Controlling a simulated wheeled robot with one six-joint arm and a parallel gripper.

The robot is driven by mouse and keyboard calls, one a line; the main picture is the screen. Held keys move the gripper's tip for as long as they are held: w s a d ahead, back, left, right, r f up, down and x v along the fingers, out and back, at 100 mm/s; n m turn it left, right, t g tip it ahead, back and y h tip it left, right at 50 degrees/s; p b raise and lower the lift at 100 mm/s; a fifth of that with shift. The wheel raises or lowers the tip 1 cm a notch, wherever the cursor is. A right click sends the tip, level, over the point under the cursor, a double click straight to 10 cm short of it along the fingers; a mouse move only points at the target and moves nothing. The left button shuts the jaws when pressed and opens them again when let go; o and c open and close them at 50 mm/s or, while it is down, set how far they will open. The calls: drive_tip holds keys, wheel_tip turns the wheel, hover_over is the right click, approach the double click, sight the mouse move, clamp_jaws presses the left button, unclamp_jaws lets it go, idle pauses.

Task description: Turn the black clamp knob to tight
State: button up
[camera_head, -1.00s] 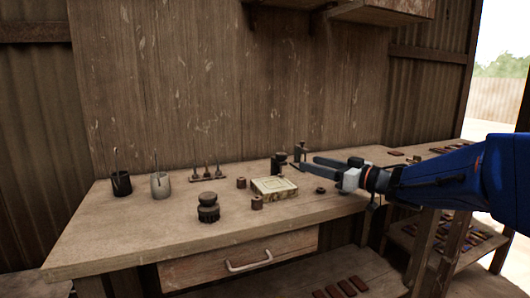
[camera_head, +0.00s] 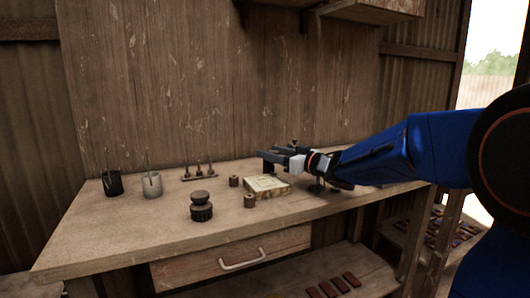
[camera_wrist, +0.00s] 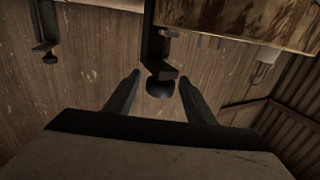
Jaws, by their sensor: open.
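The black clamp knob (camera_wrist: 160,88) shows in the wrist view, at the end of a dark clamp (camera_wrist: 152,45). It lies between the two fingers of my gripper (camera_wrist: 159,78), with a gap visible on either side. The gripper is open and holds nothing. In the head view my gripper (camera_head: 264,155) is over the back of the bench, just behind the pale square tile mould (camera_head: 267,184); it hides most of the clamp there. A second dark clamp (camera_wrist: 43,30) with its own knob stands off to the left in the wrist view. I cannot read how tight the knob is.
On the wooden bench (camera_head: 110,241) stand a dark stacked round piece (camera_head: 201,206), small brown cylinders (camera_head: 249,201), a black pot (camera_head: 112,183), a grey pot (camera_head: 152,185) and a stamp rack (camera_head: 200,175). A plank wall rises behind. The front left of the bench is clear.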

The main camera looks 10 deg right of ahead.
sight(273, 151)
drive_tip(key=shift+x, duration=1.65)
drive_tip(key=c, duration=1)
drive_tip(key=shift+c, duration=0.2)
drive_tip(key=shift+d+m+t+h, duration=0.1)
drive_tip(key=shift+m+t+h, duration=0.4)
drive_tip(key=shift+m+h, duration=0.15)
drive_tip(key=shift+w+d+m+t+h, duration=0.15)
drive_tip(key=shift+m+t+h, duration=0.25)
drive_tip(key=shift+m+h, duration=0.45)
drive_tip(key=shift+w+d+m+t+h, duration=0.1)
drive_tip(key=shift+d+m+t+h, duration=0.3)
drive_tip(key=shift+h, duration=0.7)
drive_tip(key=shift+w+d+m+t+h, duration=0.1)
drive_tip(key=shift+m+t+h, duration=0.3)
drive_tip(key=shift+m+h, duration=0.45)
drive_tip(key=shift+d+m+h, duration=0.25)
drive_tip(key=shift+m+h, duration=0.4)
drive_tip(key=shift+h, duration=0.55)
drive_tip(key=shift+d+m+h, duration=0.2)
drive_tip(key=shift+m+h, duration=0.4)
drive_tip(key=shift+h, duration=0.55)
drive_tip(key=shift+d+m+h, duration=0.3)
drive_tip(key=shift+m+h, duration=0.5)
drive_tip(key=shift+h, duration=0.5)
